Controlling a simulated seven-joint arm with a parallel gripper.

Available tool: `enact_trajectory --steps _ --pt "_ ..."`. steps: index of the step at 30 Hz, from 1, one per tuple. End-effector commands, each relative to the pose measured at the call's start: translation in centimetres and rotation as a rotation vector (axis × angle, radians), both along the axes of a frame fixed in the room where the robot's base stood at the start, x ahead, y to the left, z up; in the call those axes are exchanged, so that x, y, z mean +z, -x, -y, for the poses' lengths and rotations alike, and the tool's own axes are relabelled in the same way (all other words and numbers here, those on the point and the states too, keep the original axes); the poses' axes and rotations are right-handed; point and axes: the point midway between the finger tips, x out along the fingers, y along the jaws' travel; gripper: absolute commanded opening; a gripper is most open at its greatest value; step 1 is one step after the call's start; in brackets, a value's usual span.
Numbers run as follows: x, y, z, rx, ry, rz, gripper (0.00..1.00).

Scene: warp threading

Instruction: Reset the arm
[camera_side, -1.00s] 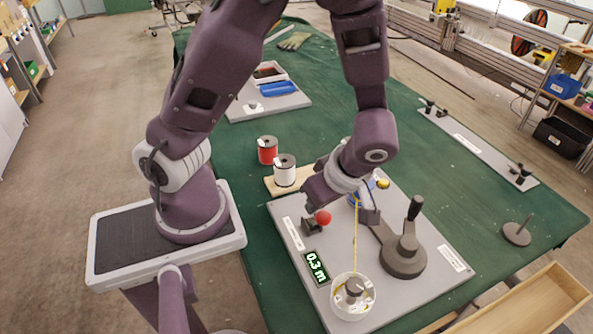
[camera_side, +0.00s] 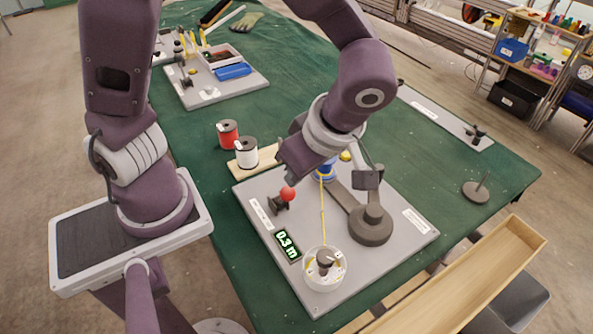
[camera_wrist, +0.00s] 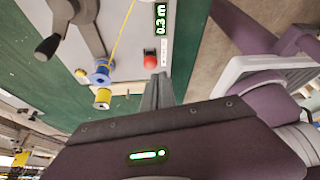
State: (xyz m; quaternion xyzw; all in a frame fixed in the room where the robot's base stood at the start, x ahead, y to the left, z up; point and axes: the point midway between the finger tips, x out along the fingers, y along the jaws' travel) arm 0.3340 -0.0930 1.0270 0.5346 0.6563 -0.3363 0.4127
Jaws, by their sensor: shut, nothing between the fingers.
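My gripper (camera_side: 287,172) is over the grey winding board (camera_side: 238,196), just above a red ball knob (camera_side: 288,194) on a dark base. In the wrist view its fingers (camera_wrist: 158,78) are together and empty, apart from the red knob (camera_wrist: 151,61). The side view hides most of the fingers. A yellow thread (camera_side: 323,215) runs from the blue spool (camera_side: 326,170) to a clear round cup (camera_side: 324,284) at the front. A crank (camera_side: 371,229) stands on the right; its black handle (camera_wrist: 48,47) shows in the wrist view. The display (camera_side: 287,246) reads 0.3 m.
Red (camera_side: 228,134) and white (camera_side: 247,152) spools stand on a wooden holder left of my gripper. A second board (camera_side: 190,100) with a blue tray (camera_side: 233,71) lies behind. A thin post (camera_side: 477,190) stands at right. A wooden bin (camera_side: 470,275) is at the table's front right edge.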

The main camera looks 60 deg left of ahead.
Motion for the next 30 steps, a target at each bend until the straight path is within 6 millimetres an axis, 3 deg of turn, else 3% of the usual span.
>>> enact_trajectory --steps 8,11,14,18,21,24,30 --pt "0.0 0.0 0.0 -0.001 0.001 -0.002 0.00" --pt "0.9 0.3 -0.3 -0.071 0.075 -0.039 0.00" --pt "3.7 1.1 -1.0 -0.316 0.265 -0.089 0.00" --pt "8.6 3.2 -2.5 -0.869 0.425 -0.016 0.00" --pt "11.2 5.0 -3.6 -1.251 0.344 0.063 0.00" --pt "12.5 6.5 -4.2 -1.533 0.174 0.083 0.00" --pt "13.1 7.8 -4.7 -1.764 -0.034 0.036 0.00"
